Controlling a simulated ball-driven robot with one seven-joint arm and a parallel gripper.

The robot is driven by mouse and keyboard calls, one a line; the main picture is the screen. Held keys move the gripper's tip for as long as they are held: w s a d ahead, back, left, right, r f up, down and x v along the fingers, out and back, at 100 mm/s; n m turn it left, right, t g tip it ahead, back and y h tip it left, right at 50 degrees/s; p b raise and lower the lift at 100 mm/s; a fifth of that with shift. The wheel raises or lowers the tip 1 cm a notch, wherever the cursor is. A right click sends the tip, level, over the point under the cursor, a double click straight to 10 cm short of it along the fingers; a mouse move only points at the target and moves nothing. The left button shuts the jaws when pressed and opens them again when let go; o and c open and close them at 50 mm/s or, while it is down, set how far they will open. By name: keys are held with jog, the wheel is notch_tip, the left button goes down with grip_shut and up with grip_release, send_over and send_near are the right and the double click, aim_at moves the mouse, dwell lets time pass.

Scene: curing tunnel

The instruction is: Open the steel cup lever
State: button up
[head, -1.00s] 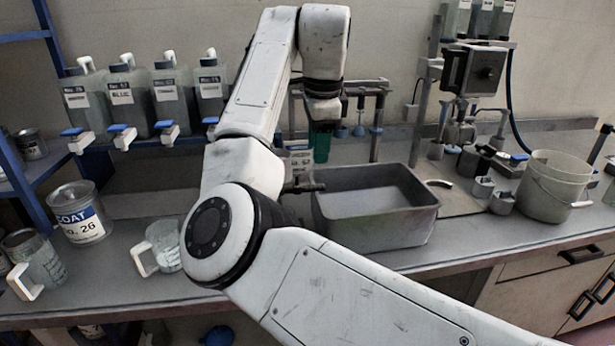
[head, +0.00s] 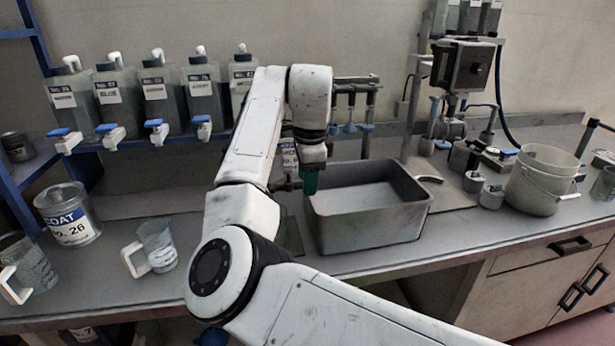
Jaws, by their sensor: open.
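My gripper (head: 309,182) hangs at the left rim of a grey metal basin, with its teal finger pointing down. The fingers are small and partly merged, so the gap between them is hard to see; nothing shows held in them. A dark tap-like fitting (head: 287,184) is just left of the fingers; I cannot tell whether they touch. Small steel cups (head: 492,196) stand at the right, apart from my gripper, below a blue-tipped lever (head: 505,153). I cannot tell for sure which lever is the steel cup's.
The grey basin (head: 415,215) sits mid-bench. Several labelled jugs with blue-topped taps (head: 157,95) line the back left. A COAT can (head: 70,228) and clear handled jugs (head: 157,248) stand at the front left.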

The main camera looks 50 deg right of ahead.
grip_shut()
jog(key=shift+d+r+n+p, duration=0.1)
jog(key=shift+n+p, duration=0.2)
jog(key=shift+p, duration=0.25)
jog(key=p, duration=0.1)
jog(key=n+p, duration=0.1)
jog(key=shift+w+d+r+n+p, duration=0.2)
jog(key=shift+w+n+p, duration=0.1)
jog(key=shift+p, duration=0.1)
jog(key=shift+w+d+f+n+y+p, duration=0.1)
jog(key=shift+w+n+y+p, duration=0.4)
jog(key=shift+n+p, duration=1.2)
jog(key=shift+w+a+f+n+y+p, duration=0.2)
jog(key=shift+w+n+p, duration=0.45)
jog(key=shift+n+p, duration=1.05)
jog(key=shift+w+d+f+n+y+p, duration=0.15)
jog(key=shift+w+n+y+p, duration=0.35)
jog(key=shift+n+p, duration=1.2)
jog(key=shift+w+r, duration=0.1)
jog(key=shift+w, duration=0.05)
